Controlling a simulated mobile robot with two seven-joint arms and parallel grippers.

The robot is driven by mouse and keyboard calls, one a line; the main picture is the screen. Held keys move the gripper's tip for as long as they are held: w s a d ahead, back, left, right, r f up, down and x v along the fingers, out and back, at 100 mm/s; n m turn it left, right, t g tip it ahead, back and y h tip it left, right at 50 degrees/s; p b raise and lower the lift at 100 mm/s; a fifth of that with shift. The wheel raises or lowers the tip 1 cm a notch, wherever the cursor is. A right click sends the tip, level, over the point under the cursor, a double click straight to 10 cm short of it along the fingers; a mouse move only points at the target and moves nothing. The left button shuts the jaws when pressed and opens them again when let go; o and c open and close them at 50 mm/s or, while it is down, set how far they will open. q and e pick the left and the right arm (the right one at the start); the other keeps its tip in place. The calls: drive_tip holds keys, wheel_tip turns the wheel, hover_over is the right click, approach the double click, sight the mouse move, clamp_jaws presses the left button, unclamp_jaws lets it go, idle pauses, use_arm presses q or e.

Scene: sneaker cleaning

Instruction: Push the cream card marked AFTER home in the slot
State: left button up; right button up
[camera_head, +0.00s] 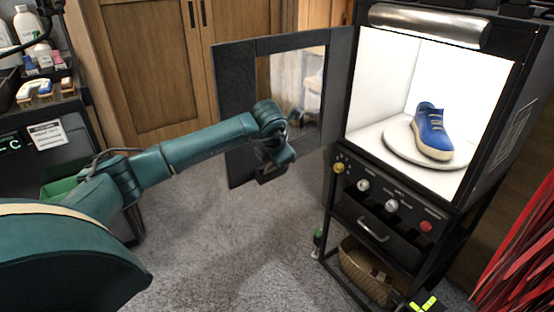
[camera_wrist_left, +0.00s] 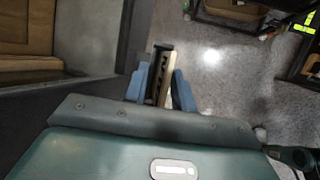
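I cannot make out a cream card marked AFTER or its slot in either view. The lit photo cabinet (camera_head: 484,193) stands at the right with its dark-framed door (camera_head: 237,112) swung open to the left. My left gripper (camera_head: 273,160) is at the lower part of this door. In the left wrist view, its two blue fingers (camera_wrist_left: 160,90) stand on both sides of a dark and cream bar (camera_wrist_left: 161,68), seemingly the door's handle, and look pressed against it. My right gripper is not in view.
A blue sneaker (camera_head: 432,132) sits on a white round turntable (camera_head: 396,145) inside the cabinet. Below are knobs, a drawer (camera_head: 372,232) and a wicker basket (camera_head: 366,272). Red strands (camera_head: 520,255) hang at the far right. Carpet (camera_head: 235,235) is clear between the arm and cabinet.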

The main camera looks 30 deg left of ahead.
use_arm(q)
drive_tip(key=shift+o, duration=0.2)
drive_tip(key=v, duration=1.3)
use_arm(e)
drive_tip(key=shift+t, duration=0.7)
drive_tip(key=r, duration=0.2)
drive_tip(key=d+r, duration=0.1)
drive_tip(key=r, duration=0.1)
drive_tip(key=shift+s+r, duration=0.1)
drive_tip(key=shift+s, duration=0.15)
use_arm(q)
drive_tip(key=shift+r, duration=0.1)
